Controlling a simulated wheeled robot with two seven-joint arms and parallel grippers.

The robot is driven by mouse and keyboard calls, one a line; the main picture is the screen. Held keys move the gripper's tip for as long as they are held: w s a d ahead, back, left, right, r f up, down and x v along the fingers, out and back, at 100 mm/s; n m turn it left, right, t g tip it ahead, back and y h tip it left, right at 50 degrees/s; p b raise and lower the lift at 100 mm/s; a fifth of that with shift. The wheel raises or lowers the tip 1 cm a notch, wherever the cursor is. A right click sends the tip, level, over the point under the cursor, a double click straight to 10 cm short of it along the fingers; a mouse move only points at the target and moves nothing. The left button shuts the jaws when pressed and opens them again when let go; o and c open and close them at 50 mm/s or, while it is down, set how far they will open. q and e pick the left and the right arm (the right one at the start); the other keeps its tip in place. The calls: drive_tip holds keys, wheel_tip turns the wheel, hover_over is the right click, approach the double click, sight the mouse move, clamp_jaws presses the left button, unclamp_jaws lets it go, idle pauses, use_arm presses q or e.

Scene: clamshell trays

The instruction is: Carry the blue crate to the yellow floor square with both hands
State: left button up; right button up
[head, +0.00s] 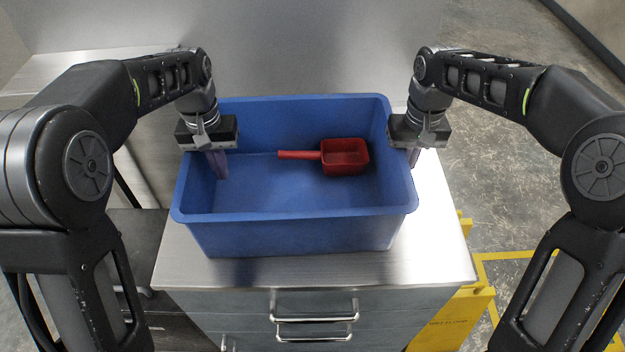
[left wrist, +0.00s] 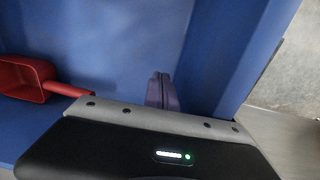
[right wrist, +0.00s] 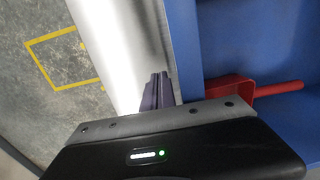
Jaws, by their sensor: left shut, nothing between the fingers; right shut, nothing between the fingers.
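The blue crate (head: 300,235) stands upright on a steel-topped cabinet. My left gripper (head: 218,165) is shut and empty, its fingers pointing down inside the crate beside the left wall. The left wrist view shows these fingers (left wrist: 161,90) against blue plastic. My right gripper (head: 414,157) is shut and empty at the right wall. In the right wrist view its fingers (right wrist: 157,92) are just outside that wall, over the steel top. Neither gripper holds the crate. The yellow floor square (head: 500,256) is a taped outline at the lower right, partly hidden by my right arm.
A red scoop (head: 345,157) lies inside the crate. The cabinet's steel top (head: 300,270) has bare room in front of the crate. Drawer handles (head: 313,317) stick out below. A yellow wet-floor sign (head: 455,318) stands against the cabinet's right side, near the square. A steel panel rises behind.

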use_arm(q)
drive_tip(key=o, duration=1.5)
use_arm(e)
drive_tip(key=o, duration=1.5)
use_arm(q)
drive_tip(key=shift+o, duration=0.2)
use_arm(e)
drive_tip(key=shift+o, duration=0.2)
